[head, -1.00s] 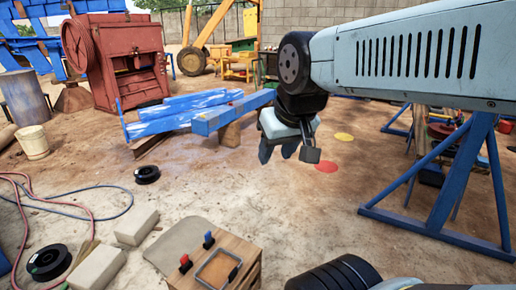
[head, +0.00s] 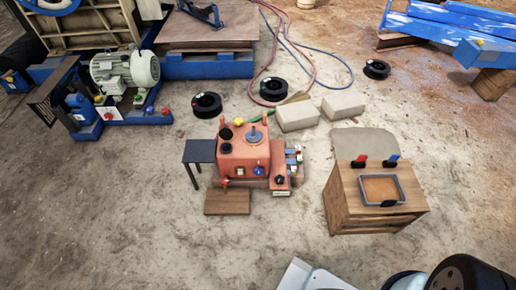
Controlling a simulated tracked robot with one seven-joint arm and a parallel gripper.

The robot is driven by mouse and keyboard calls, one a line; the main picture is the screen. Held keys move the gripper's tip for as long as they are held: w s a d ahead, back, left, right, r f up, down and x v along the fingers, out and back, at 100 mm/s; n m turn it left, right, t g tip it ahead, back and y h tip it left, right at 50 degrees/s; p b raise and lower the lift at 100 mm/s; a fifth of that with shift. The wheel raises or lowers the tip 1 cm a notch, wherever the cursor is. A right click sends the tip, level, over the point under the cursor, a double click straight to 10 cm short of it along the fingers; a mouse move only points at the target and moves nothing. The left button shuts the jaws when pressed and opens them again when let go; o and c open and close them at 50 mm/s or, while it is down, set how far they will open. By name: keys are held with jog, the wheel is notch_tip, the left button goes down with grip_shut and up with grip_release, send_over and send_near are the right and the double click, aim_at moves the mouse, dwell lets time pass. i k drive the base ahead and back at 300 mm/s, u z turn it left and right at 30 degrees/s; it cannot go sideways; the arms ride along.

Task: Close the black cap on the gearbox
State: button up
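The orange-red gearbox (head: 240,163) stands on the ground in the middle of the head view. A small round black part, which looks like the black cap (head: 226,148), is at the left of its top. Another dark round piece shows just behind it. At this size I cannot tell whether the cap is open or closed. A grey disc with an upright stem sits on the top further right. My gripper is not in view; only parts of my own body show at the bottom right, well apart from the gearbox.
A small dark table (head: 200,151) stands against the gearbox's left, with a wooden board (head: 228,202) in front. A wooden cabinet (head: 345,200) with a tray on top stands to the right. Pale blocks (head: 298,117), black reels and hoses lie behind. The ground at front left is clear.

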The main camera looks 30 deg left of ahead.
aim_at(226, 134)
jog(key=z, duration=1.65)
jog(key=i, duration=0.1)
jog(key=u, duration=3.15)
jog(key=k, duration=0.8)
jog(key=u, duration=0.2)
jog(key=i, duration=0.95)
jog(key=z, duration=0.1)
